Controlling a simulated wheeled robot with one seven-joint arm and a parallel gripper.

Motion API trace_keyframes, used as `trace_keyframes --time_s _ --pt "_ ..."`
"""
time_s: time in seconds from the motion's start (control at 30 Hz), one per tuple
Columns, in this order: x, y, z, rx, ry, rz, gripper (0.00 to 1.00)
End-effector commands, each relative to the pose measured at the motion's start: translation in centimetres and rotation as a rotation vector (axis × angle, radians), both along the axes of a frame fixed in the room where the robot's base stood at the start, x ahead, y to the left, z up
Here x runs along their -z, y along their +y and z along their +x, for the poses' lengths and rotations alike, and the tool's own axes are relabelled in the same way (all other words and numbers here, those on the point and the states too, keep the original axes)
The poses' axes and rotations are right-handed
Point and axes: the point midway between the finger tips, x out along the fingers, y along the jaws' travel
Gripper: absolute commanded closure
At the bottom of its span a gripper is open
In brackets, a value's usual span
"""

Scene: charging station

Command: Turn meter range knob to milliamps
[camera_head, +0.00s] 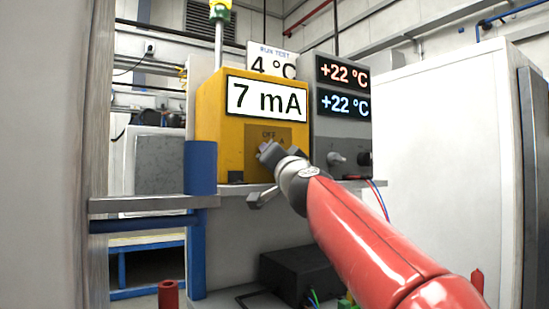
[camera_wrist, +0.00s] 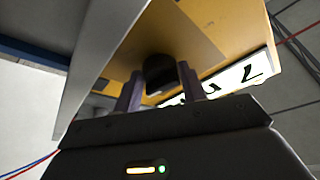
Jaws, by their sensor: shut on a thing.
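The yellow meter (camera_head: 212,125) stands on a shelf, and its display (camera_head: 266,98) reads 7 mA. My gripper (camera_head: 268,151) is at the lower front of the meter, over a darker panel where "OFF" and an "A" show. In the wrist view the dark range knob (camera_wrist: 158,70) sits between the two fingers of my gripper (camera_wrist: 160,84), which are shut on it. The meter face (camera_wrist: 208,42) appears upside down there. In the head view my gripper hides the knob, so its pointer direction cannot be told.
A grey unit (camera_head: 340,135) with two +22 °C displays and knobs stands right of the meter. A sign reading 4 °C (camera_head: 272,62) is behind it. The shelf edge (camera_head: 150,203) and a blue post (camera_head: 200,168) are at left. A black box (camera_head: 297,272) lies below.

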Motion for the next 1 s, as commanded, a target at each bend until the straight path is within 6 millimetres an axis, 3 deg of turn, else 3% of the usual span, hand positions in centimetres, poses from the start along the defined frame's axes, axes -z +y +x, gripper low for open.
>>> trace_keyframes --time_s 0.03,0.2,0.53,1.0 --pt "0.1 0.0 0.0 0.000 0.002 0.001 0.56" --pt "0.1 0.0 0.0 0.000 0.002 0.000 0.37" --pt "0.3 -0.2 -0.6 0.001 -0.001 0.000 0.37" --pt "2.5 -2.4 -6.6 0.000 0.000 0.000 0.37"
